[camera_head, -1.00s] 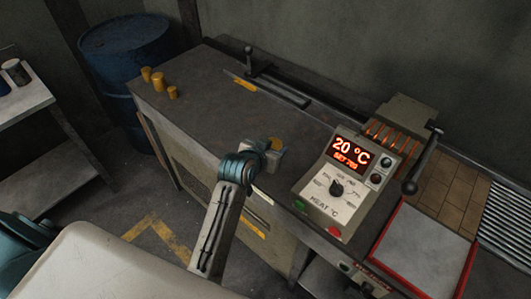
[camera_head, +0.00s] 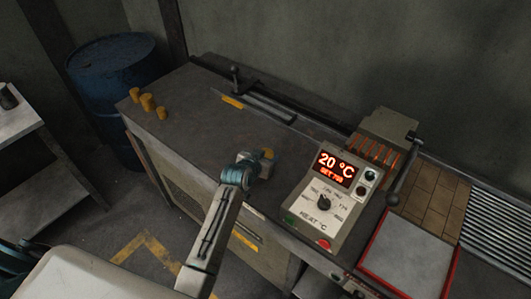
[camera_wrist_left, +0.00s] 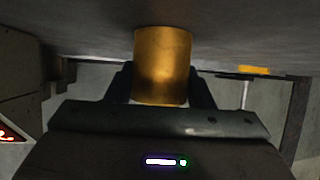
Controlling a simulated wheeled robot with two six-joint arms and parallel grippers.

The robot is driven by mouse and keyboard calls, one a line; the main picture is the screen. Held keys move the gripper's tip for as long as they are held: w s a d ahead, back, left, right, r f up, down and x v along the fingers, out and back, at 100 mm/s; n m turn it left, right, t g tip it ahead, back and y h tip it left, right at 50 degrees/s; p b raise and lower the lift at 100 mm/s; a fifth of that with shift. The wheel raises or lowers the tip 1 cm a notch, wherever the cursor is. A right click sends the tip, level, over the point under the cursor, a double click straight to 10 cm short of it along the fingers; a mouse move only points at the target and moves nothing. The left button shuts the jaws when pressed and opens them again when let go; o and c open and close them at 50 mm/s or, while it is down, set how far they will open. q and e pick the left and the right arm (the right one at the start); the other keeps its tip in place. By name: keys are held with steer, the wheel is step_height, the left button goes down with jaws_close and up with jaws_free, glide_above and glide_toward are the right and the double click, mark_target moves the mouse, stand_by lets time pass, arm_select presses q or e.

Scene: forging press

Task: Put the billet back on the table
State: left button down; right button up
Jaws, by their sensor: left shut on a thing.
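My left gripper (camera_head: 262,163) is shut on the yellow-orange billet (camera_head: 268,154), over the front part of the grey table top (camera_head: 200,115), left of the control box. In the left wrist view the billet (camera_wrist_left: 162,62) stands between the two fingers (camera_wrist_left: 160,85), its far end close to a grey surface. I cannot tell whether it touches the table. In the head view the gripper hides much of the billet. My right gripper is not in view.
Several similar yellow billets (camera_head: 147,102) stand at the table's far left corner. The control box (camera_head: 330,200) reads 20 °C. A dark rail with a handle (camera_head: 255,100) runs along the back. A blue barrel (camera_head: 112,75) stands left. The table's middle is clear.

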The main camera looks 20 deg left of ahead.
arm_select(q)
steer(key=shift+r, duration=0.15)
steer(key=c, duration=1)
jaws_free()
steer(key=shift+f, duration=0.2)
steer(key=o, duration=0.3)
steer(key=shift+o, duration=0.2)
steer(key=shift+s, duration=0.1)
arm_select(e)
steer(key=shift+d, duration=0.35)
arm_select(q)
steer(key=shift+r, duration=0.2)
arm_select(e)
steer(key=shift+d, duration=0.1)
arm_select(q)
steer(key=shift+s, duration=0.2)
steer(key=b+v, duration=0.2)
steer(key=v, duration=0.8)
steer(key=shift+b+v, duration=0.35)
steer(key=shift+v, duration=0.45)
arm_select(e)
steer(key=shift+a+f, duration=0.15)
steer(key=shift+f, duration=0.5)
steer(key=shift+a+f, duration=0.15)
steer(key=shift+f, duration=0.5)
